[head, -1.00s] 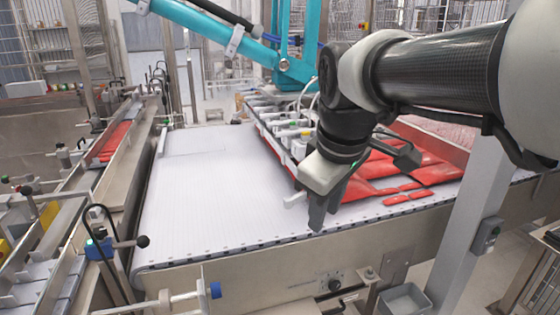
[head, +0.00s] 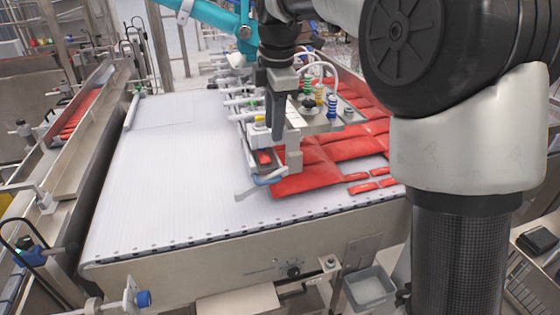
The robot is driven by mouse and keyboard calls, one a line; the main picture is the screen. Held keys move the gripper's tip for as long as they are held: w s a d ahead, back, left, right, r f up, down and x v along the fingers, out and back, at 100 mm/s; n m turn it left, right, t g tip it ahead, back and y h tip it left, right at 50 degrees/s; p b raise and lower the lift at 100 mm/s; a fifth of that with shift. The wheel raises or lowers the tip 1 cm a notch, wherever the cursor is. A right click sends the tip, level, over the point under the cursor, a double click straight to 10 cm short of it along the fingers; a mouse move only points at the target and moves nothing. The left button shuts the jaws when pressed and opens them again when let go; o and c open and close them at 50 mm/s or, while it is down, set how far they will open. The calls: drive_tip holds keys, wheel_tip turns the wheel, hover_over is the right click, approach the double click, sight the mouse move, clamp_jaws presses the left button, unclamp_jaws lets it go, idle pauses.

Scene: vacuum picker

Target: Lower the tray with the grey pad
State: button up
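My gripper (head: 275,112) points down over the picker head, at the left edge of the red packs. Its dark fingers overlap in this view, so the gap between them and anything held cannot be made out. A light grey tray-like bin (head: 370,287) sits below the belt's near side, well apart from my gripper. I cannot pick out a grey pad with certainty. A small blue-grey piece (head: 270,179) lies just below my fingers in the picture, by the red packs; whether they touch it is unclear.
Red packs (head: 318,165) lie on the right of the white belt (head: 160,190); its left half is bare. The picker head (head: 325,120) with hoses and fittings stands close to my gripper. A teal arm (head: 215,15) crosses above. Metal rails (head: 75,150) run along the left.

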sight(271, 180)
drive_tip(key=w+f, duration=0.1)
drive_tip(key=f, duration=0.4)
drive_tip(key=f+b, duration=0.1)
drive_tip(key=f, duration=0.5)
drive_tip(key=w+a+f, duration=0.1)
drive_tip(key=f, duration=0.5)
drive_tip(key=shift+w, duration=0.35)
clamp_jaws()
